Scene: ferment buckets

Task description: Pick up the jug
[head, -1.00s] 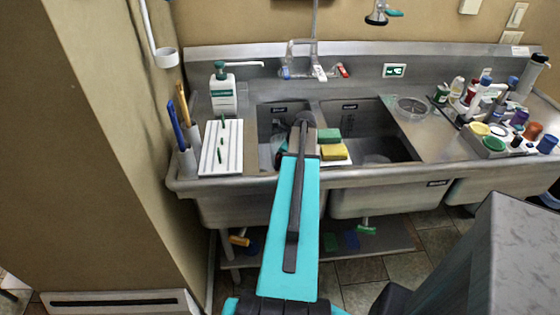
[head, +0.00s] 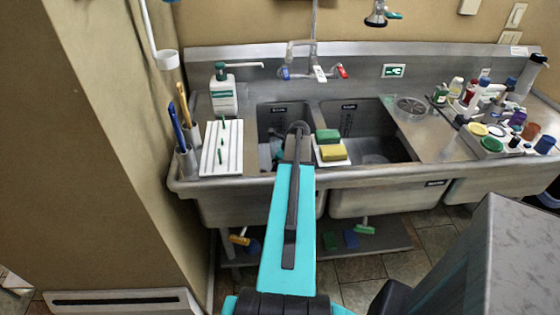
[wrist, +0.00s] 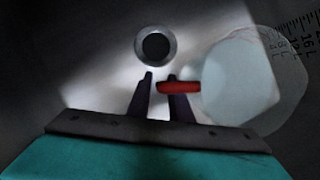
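The jug (wrist: 240,82) is a translucent white vessel with dark scale marks on its right side, in the right half of the wrist view. Its red handle (wrist: 180,87) points left, toward my gripper (wrist: 161,76). The two dark fingers are apart. The handle's outer end lies between them, and its bar crosses over the right finger. I see a gap to the left finger; contact with the right finger cannot be told. In the head view my arm reaches into the left sink basin (head: 283,112) and hides most of what is there, including the jug.
A round drain (wrist: 155,46) shows in the basin floor. A sponge holder with green (head: 328,136) and yellow (head: 333,152) sponges sits on the divider, just right of my arm. A white rack (head: 221,148) and soap bottle (head: 223,92) stand left. The faucet (head: 301,60) is behind.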

